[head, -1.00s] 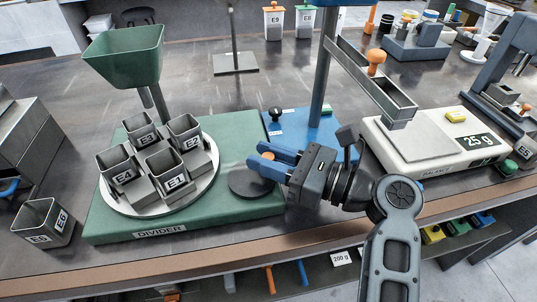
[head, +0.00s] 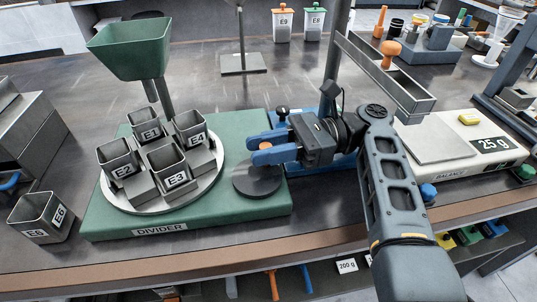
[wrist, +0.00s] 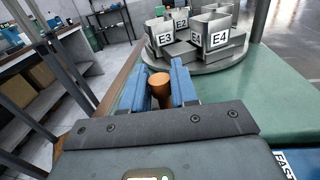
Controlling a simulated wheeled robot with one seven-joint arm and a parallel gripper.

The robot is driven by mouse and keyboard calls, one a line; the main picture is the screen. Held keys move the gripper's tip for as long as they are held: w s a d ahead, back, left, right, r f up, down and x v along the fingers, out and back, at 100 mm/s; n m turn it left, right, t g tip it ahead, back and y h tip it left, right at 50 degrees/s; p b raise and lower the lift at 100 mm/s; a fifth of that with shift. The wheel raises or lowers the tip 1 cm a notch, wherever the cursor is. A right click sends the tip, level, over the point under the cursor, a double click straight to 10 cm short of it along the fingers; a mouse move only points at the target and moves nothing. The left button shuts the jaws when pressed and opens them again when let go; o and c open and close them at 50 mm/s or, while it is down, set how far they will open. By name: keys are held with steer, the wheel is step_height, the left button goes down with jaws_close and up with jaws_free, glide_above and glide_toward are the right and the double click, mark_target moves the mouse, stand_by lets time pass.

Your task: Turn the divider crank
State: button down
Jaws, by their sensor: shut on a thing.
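The green divider (head: 110,215) stands on the bench, with a round pale turntable (head: 207,187) carrying cups E1 (head: 150,131), E2 (head: 121,170), E3 (head: 176,180) and E4 (head: 197,137). A green funnel (head: 130,50) is above it at the back. The dark crank disc (head: 257,182) is right of the turntable. My gripper (head: 258,148) is shut on the orange crank knob (head: 265,146), towards the disc's far side. In the wrist view the knob (wrist: 159,88) sits between the blue fingers (wrist: 162,82).
A loose cup E6 (head: 45,215) stands left of the divider. The blue stand base (head: 320,163) with a post and chute (head: 400,88) is close behind my gripper.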

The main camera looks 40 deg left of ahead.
steer(key=shift+s+a+n+g+h+b, duration=0.1)
steer(key=shift+a+n+g+h+b, duration=0.15)
steer(key=shift+n+g+h+b, duration=0.65)
steer(key=c, duration=1)
jaws_free()
steer(key=shift+h, duration=0.3)
steer(key=shift+r+m+t+y+p, duration=0.15)
steer(key=shift+m+t+y+p, duration=0.25)
steer(key=shift+t+y+p, duration=0.15)
steer(key=shift+d+y+p, duration=0.1)
steer(key=shift+y+p, duration=0.15)
steer(key=shift+p, duration=0.1)
